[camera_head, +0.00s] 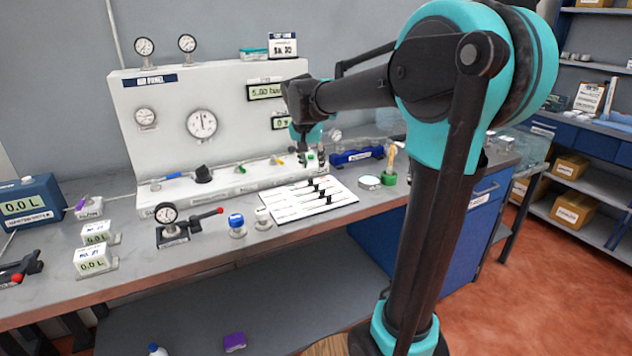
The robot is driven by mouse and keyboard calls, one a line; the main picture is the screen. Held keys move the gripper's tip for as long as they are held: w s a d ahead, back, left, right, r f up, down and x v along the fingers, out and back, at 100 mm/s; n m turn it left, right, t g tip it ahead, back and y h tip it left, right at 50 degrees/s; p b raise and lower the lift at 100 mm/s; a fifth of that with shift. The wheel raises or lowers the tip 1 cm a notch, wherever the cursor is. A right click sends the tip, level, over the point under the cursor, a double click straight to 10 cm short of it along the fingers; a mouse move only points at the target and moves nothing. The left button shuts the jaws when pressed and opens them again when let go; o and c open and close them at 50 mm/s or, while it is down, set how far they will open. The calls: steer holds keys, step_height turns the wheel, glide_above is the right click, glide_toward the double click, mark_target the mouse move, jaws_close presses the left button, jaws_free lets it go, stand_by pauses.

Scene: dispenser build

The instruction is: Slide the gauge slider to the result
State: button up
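The finger gap is too small to read. The tracks' markings are also too small to read.
A white panel (225,90) with round dials and coloured valves stands behind the board. A blue-capped jar (237,224) and a lever gauge (172,235) stand to the left. A green-based item (389,178) and blue block (357,156) are to the right. The bench front edge is close.

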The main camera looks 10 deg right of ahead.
mark_target(316, 186)
steer(key=x, duration=0.9)
steer(key=shift+f, duration=0.2)
jaws_close()
